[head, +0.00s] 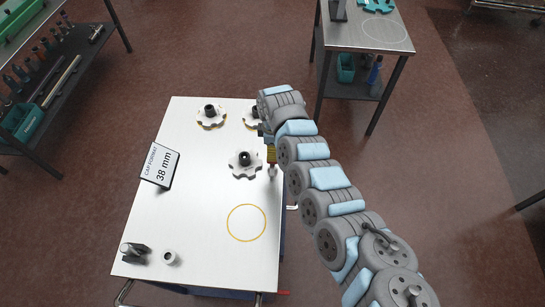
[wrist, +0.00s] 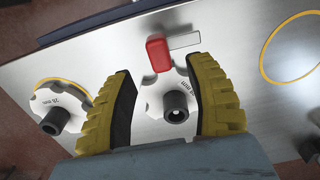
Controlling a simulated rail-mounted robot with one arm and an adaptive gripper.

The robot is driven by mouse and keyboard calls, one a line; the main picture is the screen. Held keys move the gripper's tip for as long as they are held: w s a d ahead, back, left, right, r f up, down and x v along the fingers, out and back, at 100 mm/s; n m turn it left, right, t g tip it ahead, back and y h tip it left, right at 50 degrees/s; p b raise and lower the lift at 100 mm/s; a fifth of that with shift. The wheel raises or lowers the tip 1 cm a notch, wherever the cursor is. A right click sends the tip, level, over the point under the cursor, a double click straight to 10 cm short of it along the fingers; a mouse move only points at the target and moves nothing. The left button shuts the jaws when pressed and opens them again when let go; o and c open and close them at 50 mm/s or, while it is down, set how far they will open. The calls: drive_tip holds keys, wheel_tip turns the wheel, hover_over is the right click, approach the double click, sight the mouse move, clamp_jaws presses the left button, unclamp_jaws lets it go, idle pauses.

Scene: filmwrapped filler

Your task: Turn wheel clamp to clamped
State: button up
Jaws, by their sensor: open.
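A red block-like handle (wrist: 158,53) with a pale flat bar (wrist: 184,40) beside it appears to be the wheel clamp. It sits at the edge of the middle white star wheel (wrist: 155,92), which has a dark hub knob (wrist: 176,106). The same wheel shows in the head view (head: 238,168); there the clamp is not clearly visible near my arm. My gripper (wrist: 160,68) is open and empty, with its yellow-and-black fingers either side of the wheel's knob and the red handle. In the head view my gripper (head: 271,153) is over the table's right edge. I cannot tell if it touches anything.
Two more star wheels (head: 211,122) (head: 249,123) lie at the table's far side. An empty yellow ring (head: 246,206) marks the front. A "38 mm" sign (head: 160,165), a dark block (head: 134,252) and a white ring part (head: 169,257) stand at left. Another table (head: 365,35) is behind.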

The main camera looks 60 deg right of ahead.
sight(272, 165)
drive_tip(key=shift+f+b, duration=0.3)
drive_tip(key=shift+f, duration=2.8)
clamp_jaws()
